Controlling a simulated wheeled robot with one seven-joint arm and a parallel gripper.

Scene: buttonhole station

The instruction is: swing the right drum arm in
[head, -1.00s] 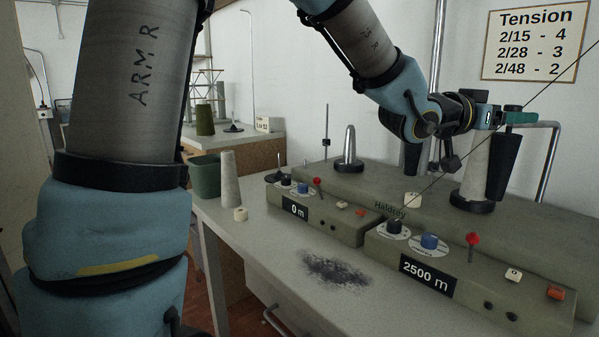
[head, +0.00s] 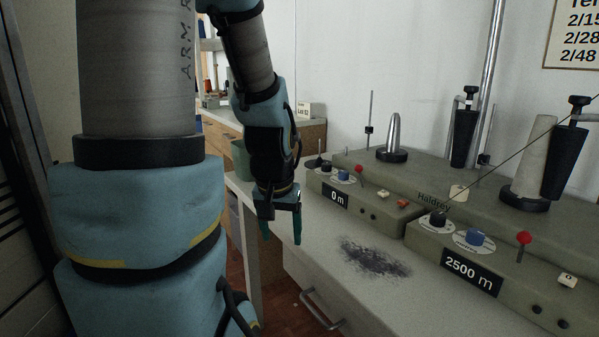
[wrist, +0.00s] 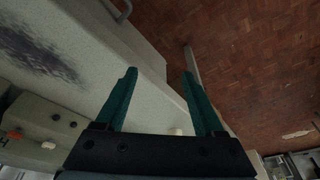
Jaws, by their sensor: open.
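The right drum arm carries a black tapered drum (head: 565,160) with a black knob on top, at the right of the head view. The drum stands beside the pale yarn cone (head: 530,165) on the right machine unit and overlaps it in the picture. I cannot tell whether they touch. My gripper (head: 281,238) is well away to the left, pointing down near the table's left edge. Its green fingers are apart with nothing between them, as the wrist view (wrist: 159,75) also shows.
The left unit has a black drum (head: 463,137) and a bare metal spindle cone (head: 394,135). Red-knobbed levers (head: 524,238) and dials line the front panels. A thread slants up across the right unit. The pale tabletop (head: 330,225) is mostly clear, with a dark smudge (head: 375,257).

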